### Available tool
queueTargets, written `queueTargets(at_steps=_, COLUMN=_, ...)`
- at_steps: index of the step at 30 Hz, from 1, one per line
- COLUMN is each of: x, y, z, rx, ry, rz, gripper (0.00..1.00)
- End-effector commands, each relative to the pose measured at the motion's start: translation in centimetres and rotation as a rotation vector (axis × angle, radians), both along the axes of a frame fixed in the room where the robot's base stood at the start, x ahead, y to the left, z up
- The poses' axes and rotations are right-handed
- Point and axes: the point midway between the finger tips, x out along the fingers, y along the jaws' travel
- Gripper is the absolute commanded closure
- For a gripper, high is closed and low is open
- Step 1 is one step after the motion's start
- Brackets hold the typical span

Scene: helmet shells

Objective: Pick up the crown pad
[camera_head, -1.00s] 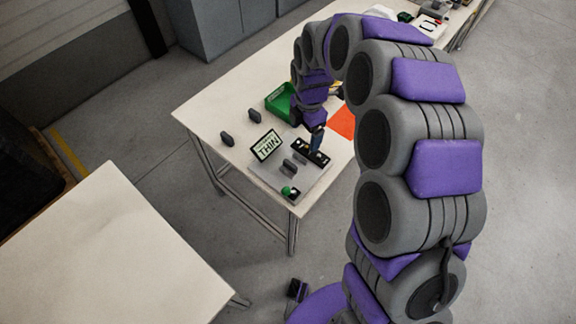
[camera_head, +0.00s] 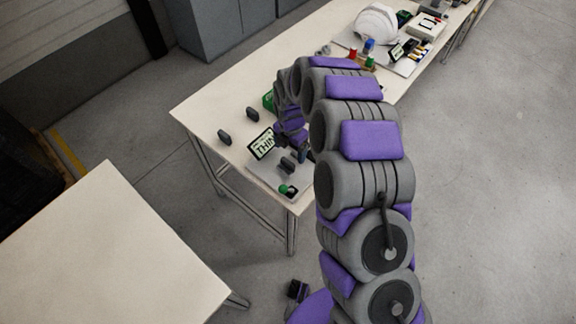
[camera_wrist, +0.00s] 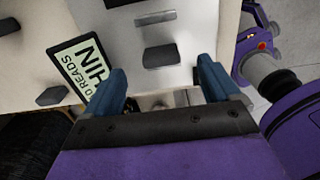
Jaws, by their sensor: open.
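Several dark grey pads are in view, and I cannot tell which is the crown pad. One pad (camera_wrist: 161,58) lies on the pale tray just beyond my fingertips in the wrist view. It also shows beside my gripper in the head view (camera_head: 287,165). A thinner pad (camera_wrist: 156,17) lies farther up the same tray. Two more pads (camera_head: 225,137) (camera_head: 252,114) stand on the bare table. My gripper (camera_wrist: 162,76) is open and empty, with blue fingers apart on either side of the line to the near pad. In the head view my arm partly hides it.
A green knob (camera_head: 285,188) sits at the tray's front corner. A white helmet (camera_head: 378,22) stands farther along the table.

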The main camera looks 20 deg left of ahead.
Motion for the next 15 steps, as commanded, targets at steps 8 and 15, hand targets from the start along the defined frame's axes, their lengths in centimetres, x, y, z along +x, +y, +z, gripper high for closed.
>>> queueTargets(at_steps=8, x=-0.1, y=0.3, z=-2.7, rx=-0.006, ry=0.002, rz=0.001, gripper=0.11)
queueTargets(at_steps=15, x=-0.3, y=0.0, z=-5.7, rx=-0.002, ry=0.002, rz=0.0, gripper=0.11)
